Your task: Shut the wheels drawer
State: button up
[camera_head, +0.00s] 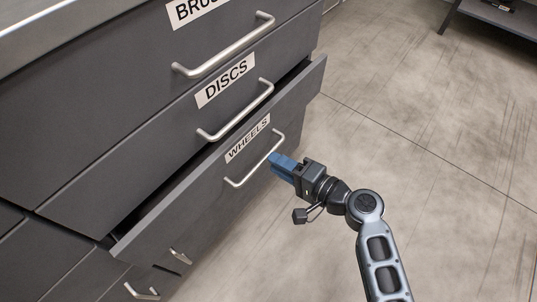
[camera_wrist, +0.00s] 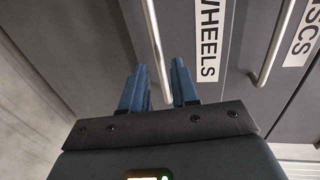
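The wheels drawer (camera_head: 195,205) is dark grey with a "WHEELS" label (camera_head: 247,139); it stands pulled out from the cabinet, with a dark gap behind its front. Its silver bar handle (camera_head: 250,166) also shows in the wrist view (camera_wrist: 154,35). My gripper (camera_head: 276,160) has blue fingers and is at the right part of this handle. In the wrist view my gripper (camera_wrist: 159,72) is open, with its fingers apart on either side of the handle bar in the picture. Whether a finger touches the bar or drawer front is unclear.
Above it, the discs drawer (camera_head: 150,150) and the top drawer (camera_head: 120,80) look shut, with silver handles. More drawers with handles (camera_head: 142,292) are below. The concrete floor (camera_head: 420,150) to the right is clear up to a dark shelf (camera_head: 495,15).

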aim_at(265, 157)
jog(key=shift+b+x, duration=0.45)
jog(key=shift+x, duration=1.9)
grip_shut()
